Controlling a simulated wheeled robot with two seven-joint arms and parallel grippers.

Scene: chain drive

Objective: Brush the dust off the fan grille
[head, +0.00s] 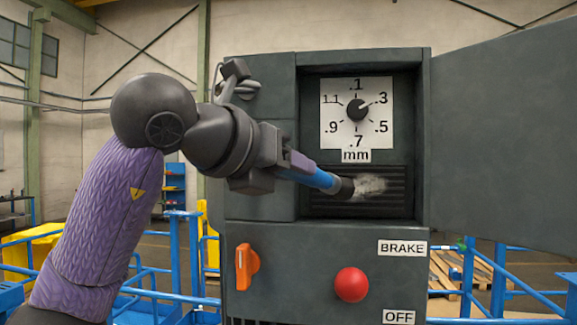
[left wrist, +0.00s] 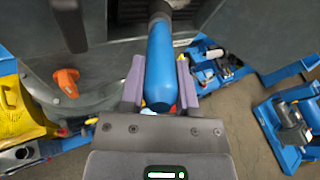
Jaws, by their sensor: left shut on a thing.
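The fan grille (head: 318,200) is a dark slatted panel low in the open recess of the grey cabinet. A pale grey patch of dust (head: 370,187) lies on its middle. My left gripper (head: 290,165) is shut on the blue handle of a brush (head: 322,179), which also shows between the purple fingers in the left wrist view (left wrist: 160,65). The brush points right, and its dark head (head: 345,188) is at the left edge of the dust. I cannot tell whether the bristles touch the grille. My right gripper is not in view.
A dial (head: 358,109) marked in mm sits above the grille. An orange switch (head: 246,266) and a red button (head: 351,285) are on the front below. The open cabinet door (head: 505,130) stands to the right. Blue railings (head: 175,260) run behind.

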